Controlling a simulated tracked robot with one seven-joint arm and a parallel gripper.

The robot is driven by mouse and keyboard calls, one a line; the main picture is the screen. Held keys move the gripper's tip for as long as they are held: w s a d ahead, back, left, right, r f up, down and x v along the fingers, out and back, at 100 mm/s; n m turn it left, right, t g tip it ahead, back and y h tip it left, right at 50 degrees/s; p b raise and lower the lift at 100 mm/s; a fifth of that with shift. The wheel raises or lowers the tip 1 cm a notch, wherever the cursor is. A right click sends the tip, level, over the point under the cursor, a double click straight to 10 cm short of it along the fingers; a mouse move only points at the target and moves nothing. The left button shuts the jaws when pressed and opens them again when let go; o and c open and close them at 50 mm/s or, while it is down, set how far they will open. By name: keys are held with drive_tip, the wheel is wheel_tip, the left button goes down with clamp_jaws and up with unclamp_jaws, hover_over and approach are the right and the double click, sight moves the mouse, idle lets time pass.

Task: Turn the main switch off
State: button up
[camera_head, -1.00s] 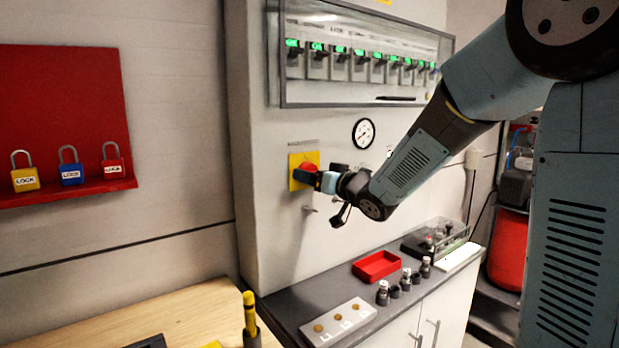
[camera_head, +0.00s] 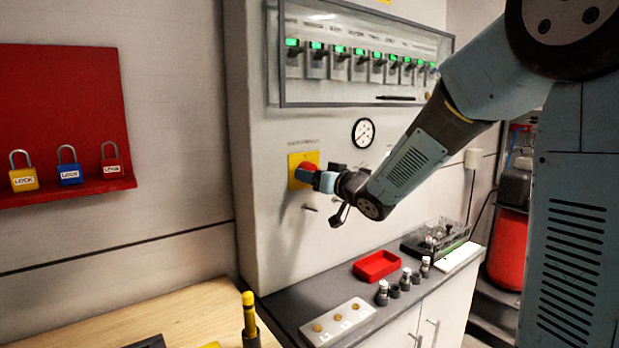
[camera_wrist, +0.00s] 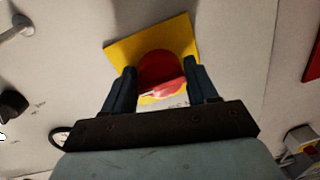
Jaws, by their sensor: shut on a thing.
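The main switch is a red knob (camera_head: 311,167) on a yellow square plate (camera_head: 294,178) on the pale cabinet front. In the wrist view the red knob (camera_wrist: 160,70) sits between my two dark fingers, in front of the yellow plate (camera_wrist: 118,52). My gripper (camera_head: 309,175) is shut on the knob, one finger on each side. In the wrist view my gripper (camera_wrist: 160,88) looks rolled relative to the plate. The fingers hide part of the knob in the head view, and I cannot read its position marks.
A breaker panel (camera_head: 350,105) with green-lit switches is above. A gauge (camera_head: 363,132) is to the right. Small pegs (camera_head: 310,208) stick out below the switch. The counter below holds a red tray (camera_head: 377,266). Padlocks (camera_head: 69,170) sit on a red shelf at left.

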drive_tip(key=shift+s+n, duration=0.1)
drive_tip(key=shift+n, duration=0.2)
drive_tip(key=n, duration=0.3)
drive_tip(key=shift+d+n, duration=0.1)
drive_tip(key=shift+n, duration=0.2)
drive_tip(key=n, duration=0.4)
drive_tip(key=shift+h, duration=0.3)
drive_tip(key=n, duration=0.4)
drive_tip(key=shift+r+n, duration=0.15)
drive_tip(key=shift+n, duration=0.15)
drive_tip(key=n, duration=0.4)
drive_tip(key=shift+h, duration=0.3)
drive_tip(key=o, duration=1)
drive_tip(key=shift+r, duration=0.1)
